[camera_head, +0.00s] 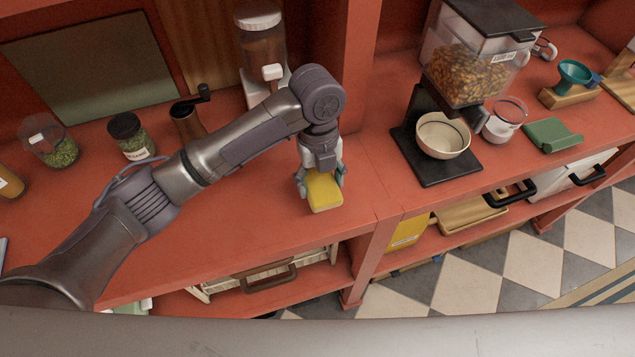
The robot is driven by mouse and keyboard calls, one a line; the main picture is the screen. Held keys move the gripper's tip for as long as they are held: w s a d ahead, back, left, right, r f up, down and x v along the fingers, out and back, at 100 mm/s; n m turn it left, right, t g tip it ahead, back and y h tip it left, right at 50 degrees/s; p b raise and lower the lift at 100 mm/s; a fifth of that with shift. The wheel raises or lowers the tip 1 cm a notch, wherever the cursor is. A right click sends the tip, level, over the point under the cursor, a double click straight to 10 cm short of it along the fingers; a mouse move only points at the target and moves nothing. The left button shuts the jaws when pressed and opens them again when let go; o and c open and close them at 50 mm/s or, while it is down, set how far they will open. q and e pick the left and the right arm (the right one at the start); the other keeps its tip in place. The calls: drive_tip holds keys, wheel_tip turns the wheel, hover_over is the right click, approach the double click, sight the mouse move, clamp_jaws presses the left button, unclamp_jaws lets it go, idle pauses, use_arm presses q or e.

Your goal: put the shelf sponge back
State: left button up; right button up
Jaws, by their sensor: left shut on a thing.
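My left gripper (321,184) comes in from the left over the red shelf top (240,225). It is shut on a yellow sponge (324,192), with one finger on each side of it. The sponge is at or just above the shelf top near its front edge; I cannot tell whether it touches the surface. My right gripper does not show.
Right of the upright post stands a grain dispenser (468,70) with a bowl (442,135) under it. Jars (131,137), a pepper mill (187,122) and a tall canister (262,45) stand at the left back. The shelf top's front middle is clear.

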sight(317, 188)
use_arm(q)
drive_tip(key=shift+w+a+f, duration=0.2)
drive_tip(key=shift+w+f, duration=0.15)
drive_tip(key=shift+w, duration=0.35)
drive_tip(key=shift+w+a+f, duration=0.1)
drive_tip(key=shift+w+f, duration=0.3)
drive_tip(key=shift+f, duration=0.1)
wheel_tip(317, 188, down, 3)
drive_tip(key=shift+a+f+p, duration=0.1)
drive_tip(key=shift+p, duration=0.75)
drive_tip(key=shift+f, duration=0.3)
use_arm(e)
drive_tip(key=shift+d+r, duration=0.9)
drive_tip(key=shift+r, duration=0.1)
use_arm(q)
drive_tip(key=shift+f, duration=0.15)
drive_tip(key=o, duration=1.2)
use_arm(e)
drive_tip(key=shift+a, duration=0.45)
